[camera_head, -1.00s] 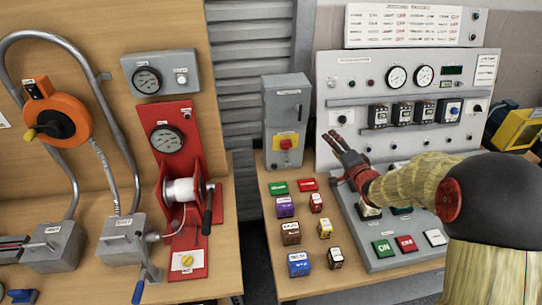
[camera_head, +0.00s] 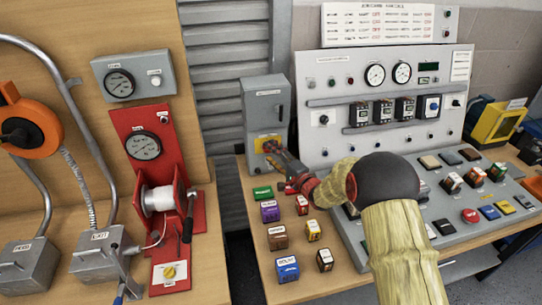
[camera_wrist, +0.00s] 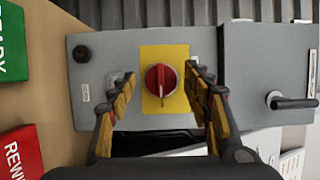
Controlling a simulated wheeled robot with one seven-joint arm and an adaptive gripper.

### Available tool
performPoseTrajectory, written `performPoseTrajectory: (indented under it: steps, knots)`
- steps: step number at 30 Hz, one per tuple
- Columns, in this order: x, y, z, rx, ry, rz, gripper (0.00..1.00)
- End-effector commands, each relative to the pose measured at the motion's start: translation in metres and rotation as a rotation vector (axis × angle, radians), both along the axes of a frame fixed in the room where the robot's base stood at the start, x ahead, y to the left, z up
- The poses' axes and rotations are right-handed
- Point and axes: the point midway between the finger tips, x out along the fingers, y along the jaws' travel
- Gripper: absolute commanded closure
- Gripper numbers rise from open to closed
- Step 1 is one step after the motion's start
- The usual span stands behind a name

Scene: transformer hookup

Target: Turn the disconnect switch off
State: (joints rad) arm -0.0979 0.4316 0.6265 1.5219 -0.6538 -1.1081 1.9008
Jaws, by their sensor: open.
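The disconnect switch is a red rotary knob (camera_wrist: 160,80) on a yellow plate (camera_wrist: 178,54), mounted on a grey box (camera_head: 266,103) at the back of the bench. In the wrist view the knob sits between my two fingers, with a pale pointer line running along it. My gripper (camera_wrist: 160,88) is open, one finger on each side of the knob, with gaps on both sides. I cannot tell how near the fingertips are in depth. In the head view my gripper (camera_head: 271,147) is at the front of the box and hides the knob.
Several coloured label blocks, including a purple one (camera_head: 270,211) and a blue one (camera_head: 287,268), stand on the bench below my arm. A grey control panel (camera_head: 385,70) with gauges and breakers stands right of the box. A red winch stand (camera_head: 140,122) stands at left.

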Motion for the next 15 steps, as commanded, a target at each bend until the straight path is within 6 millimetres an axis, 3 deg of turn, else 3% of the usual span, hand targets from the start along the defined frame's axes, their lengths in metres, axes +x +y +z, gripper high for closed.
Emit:
performPoseTrajectory:
  steps: [11, 15]
  knots:
    - [0.005, 0.004, 0.0004, 0.0, 0.0, -0.001, 0.51]
    - [0.0048, 0.0039, 0.0004, 0.0, 0.0, -0.001, 0.59]
